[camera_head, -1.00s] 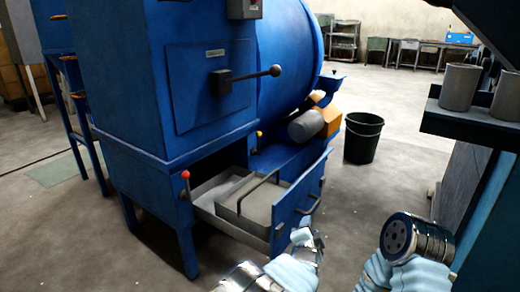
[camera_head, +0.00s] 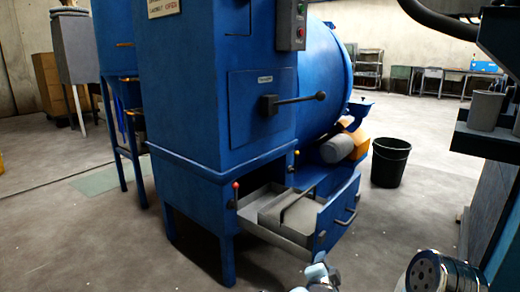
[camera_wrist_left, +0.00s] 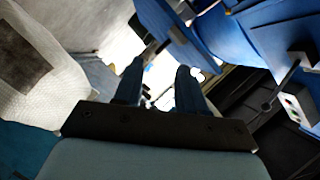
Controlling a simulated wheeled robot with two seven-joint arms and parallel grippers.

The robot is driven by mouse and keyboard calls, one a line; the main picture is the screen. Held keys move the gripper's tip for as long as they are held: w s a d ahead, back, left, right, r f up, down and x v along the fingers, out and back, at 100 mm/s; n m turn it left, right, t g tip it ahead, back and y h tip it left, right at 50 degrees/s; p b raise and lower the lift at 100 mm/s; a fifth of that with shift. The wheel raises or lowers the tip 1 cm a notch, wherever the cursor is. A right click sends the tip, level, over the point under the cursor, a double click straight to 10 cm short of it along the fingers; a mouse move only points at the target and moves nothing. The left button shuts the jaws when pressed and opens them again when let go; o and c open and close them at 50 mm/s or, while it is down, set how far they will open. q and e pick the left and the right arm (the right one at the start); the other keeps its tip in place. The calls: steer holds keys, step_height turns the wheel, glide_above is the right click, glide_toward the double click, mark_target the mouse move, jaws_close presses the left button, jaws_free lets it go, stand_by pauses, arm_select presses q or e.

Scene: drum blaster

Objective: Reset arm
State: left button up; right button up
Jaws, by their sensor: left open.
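My left gripper (camera_head: 322,272) shows at the bottom edge of the head view, in front of and below the open drawer of the blue drum blaster (camera_head: 195,100). In the left wrist view its two dark fingers (camera_wrist_left: 160,80) are apart with nothing between them. A silver round part of my arm (camera_head: 438,272) shows at the bottom right of the head view. My right gripper is not seen.
The blaster's drawer (camera_head: 338,218) is pulled out and holds a grey tray (camera_head: 288,212) with a handle. A black bucket (camera_head: 390,163) stands right of the machine. A dark shelf with grey cups (camera_head: 485,110) is at the right. Open floor lies at the left front.

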arm_select(q)
steer(key=s+a+f+n+g+y+p, duration=0.2)
steer(key=s+a+f+n+g, duration=0.15)
steer(key=a+f, duration=0.65)
steer(key=s+a+f+n+g+y+p, duration=0.1)
steer(key=s+a+f+n+g+p, duration=0.3)
steer(key=a+f, duration=0.6)
steer(key=s+a+n+g+h+p, duration=0.1)
steer(key=s+a+n, duration=0.3)
steer(key=s, duration=0.6)
steer(key=s+a+n+g+h+p, duration=0.1)
steer(key=s+a+n+g, duration=0.3)
steer(key=s, duration=0.7)
steer(key=shift+s+a+n+g+p, duration=0.15)
steer(key=shift+a+n+g+p, duration=0.2)
steer(key=shift+a+n, duration=0.5)
